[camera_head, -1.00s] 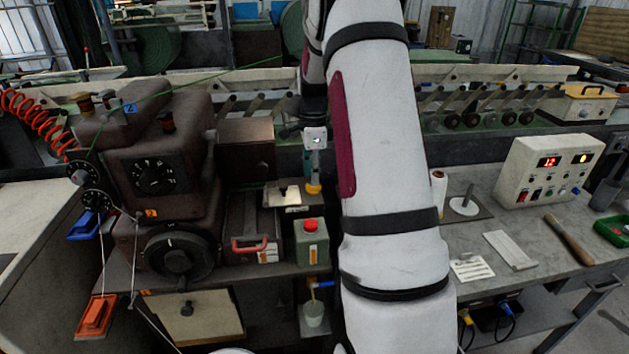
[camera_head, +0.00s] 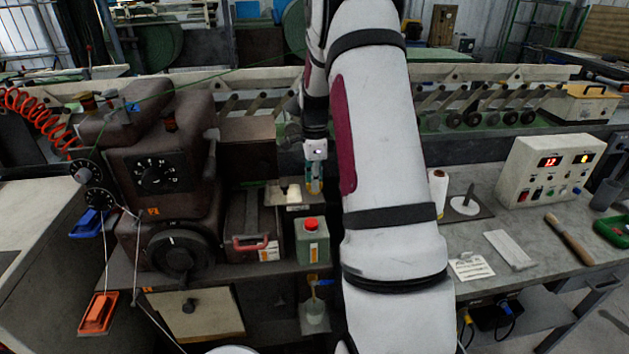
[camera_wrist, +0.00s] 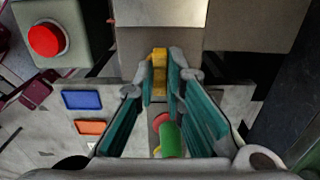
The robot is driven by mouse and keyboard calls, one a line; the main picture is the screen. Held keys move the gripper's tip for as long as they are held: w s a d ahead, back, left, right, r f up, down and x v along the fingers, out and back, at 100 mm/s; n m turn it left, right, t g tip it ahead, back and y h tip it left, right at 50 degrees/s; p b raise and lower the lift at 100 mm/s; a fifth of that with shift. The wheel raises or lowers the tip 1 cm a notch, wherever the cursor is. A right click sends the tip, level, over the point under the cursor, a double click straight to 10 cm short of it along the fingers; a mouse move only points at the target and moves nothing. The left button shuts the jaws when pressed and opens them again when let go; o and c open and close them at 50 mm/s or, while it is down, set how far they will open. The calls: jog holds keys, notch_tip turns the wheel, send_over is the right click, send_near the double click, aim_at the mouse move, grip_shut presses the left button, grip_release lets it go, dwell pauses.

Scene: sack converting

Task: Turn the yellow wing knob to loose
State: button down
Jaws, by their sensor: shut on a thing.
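The yellow wing knob (camera_wrist: 160,60) shows in the wrist view between my fingertips, upper middle, with its wing standing along the fingers. My gripper (camera_wrist: 161,75) is shut on it, with a teal-padded finger against each side. In the head view my gripper (camera_head: 314,182) points down at the machine's small table, just behind the green box. The knob is mostly covered by my fingers there, and its turned angle cannot be read.
A green box with a red button (camera_head: 311,238) stands just in front of my gripper; the button also shows in the wrist view (camera_wrist: 45,40). The brown machine head (camera_head: 160,180) is at left. A green and red piece (camera_wrist: 170,138) lies below my fingers.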

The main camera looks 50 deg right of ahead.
jog(key=shift+n, duration=0.3)
jog(key=n, duration=0.3)
jog(key=shift+f+n, duration=0.1)
jog(key=shift+n, duration=0.2)
jog(key=n, duration=0.4)
jog(key=shift+n, duration=0.3)
jog(key=n, duration=0.4)
jog(key=shift+n, duration=0.3)
jog(key=shift+n+p, duration=0.55)
jog(key=shift+n, duration=1.65)
jog(key=c, duration=1.7)
grip_release()
jog(key=shift+o, duration=0.2)
